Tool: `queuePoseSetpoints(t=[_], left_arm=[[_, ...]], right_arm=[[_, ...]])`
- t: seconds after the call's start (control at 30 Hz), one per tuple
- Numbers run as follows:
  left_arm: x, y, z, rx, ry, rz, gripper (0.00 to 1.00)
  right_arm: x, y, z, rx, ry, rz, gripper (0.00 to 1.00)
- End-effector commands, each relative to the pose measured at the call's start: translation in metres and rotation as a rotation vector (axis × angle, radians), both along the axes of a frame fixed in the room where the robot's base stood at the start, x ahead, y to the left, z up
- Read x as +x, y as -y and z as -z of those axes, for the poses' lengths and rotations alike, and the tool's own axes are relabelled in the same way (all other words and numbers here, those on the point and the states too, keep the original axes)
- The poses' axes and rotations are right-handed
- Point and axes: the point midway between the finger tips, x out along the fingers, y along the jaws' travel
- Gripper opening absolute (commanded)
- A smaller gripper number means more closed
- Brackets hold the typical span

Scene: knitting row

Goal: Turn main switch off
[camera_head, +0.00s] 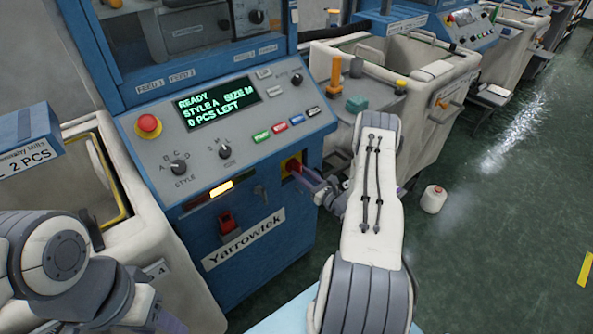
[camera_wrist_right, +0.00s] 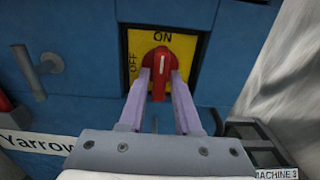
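The main switch is a red knob (camera_wrist_right: 160,66) on a yellow plate (camera_wrist_right: 190,50) marked ON at the top and OFF at the left. Its handle stands upright, in line with ON. In the head view the yellow plate (camera_head: 291,161) is at the right of the blue machine front, with the knob mostly hidden. My right gripper (camera_wrist_right: 162,78) has its two purple fingers around the knob, one on each side, and looks shut on it. It also shows in the head view (camera_head: 300,173). My left arm is at the lower left, its fingers out of view.
The panel display (camera_head: 218,100) reads READY, STYLE A, SIZE M, 0 PCS LEFT. A red emergency button (camera_head: 149,125), dials, coloured buttons and a red lower switch (camera_head: 227,222) are nearby. A white spool (camera_head: 433,199) stands on the open green floor (camera_head: 500,220) at right.

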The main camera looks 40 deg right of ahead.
Motion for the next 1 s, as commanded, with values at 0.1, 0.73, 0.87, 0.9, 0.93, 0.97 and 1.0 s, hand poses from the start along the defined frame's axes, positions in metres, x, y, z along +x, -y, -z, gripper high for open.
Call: queuePoseSetpoints(t=[0.1, 0.73, 0.87, 0.9, 0.93, 0.97, 1.0], left_arm=[[0.0, 0.0, 0.0, 0.0, 0.0, 0.0, 0.5], [0.0, 0.0, 0.0071, 0.0, 0.0, 0.0, 0.5], [0.0, 0.0, 0.007, 0.0, 0.0, 0.0, 0.5], [0.0, 0.0, 0.0073, 0.0, 0.0, 0.0, 0.5], [0.0, 0.0, 0.0078, 0.0, 0.0, 0.0, 0.5], [0.0, 0.0001, 0.0086, 0.0, 0.0, 0.0, 0.5], [0.0, 0.0, 0.0099, 0.0, 0.0, 0.0, 0.5]], right_arm=[[-0.0002, 0.0002, -0.0001, 0.0, 0.0, 0.0, 0.0], [-0.0005, 0.0006, -0.0002, -0.388, 0.032, 0.001, 0.0], [-0.0005, 0.0005, -0.0002, -0.386, 0.03, 0.001, 0.0], [-0.0005, 0.0005, 0.0, -0.391, 0.031, 0.001, 0.0], [-0.0005, 0.0005, 0.0002, -0.403, 0.032, 0.001, 0.0], [-0.0005, 0.0005, 0.0005, -0.425, 0.033, 0.001, 0.0], [-0.0005, 0.0005, 0.0009, -0.466, 0.037, 0.001, 0.0]])
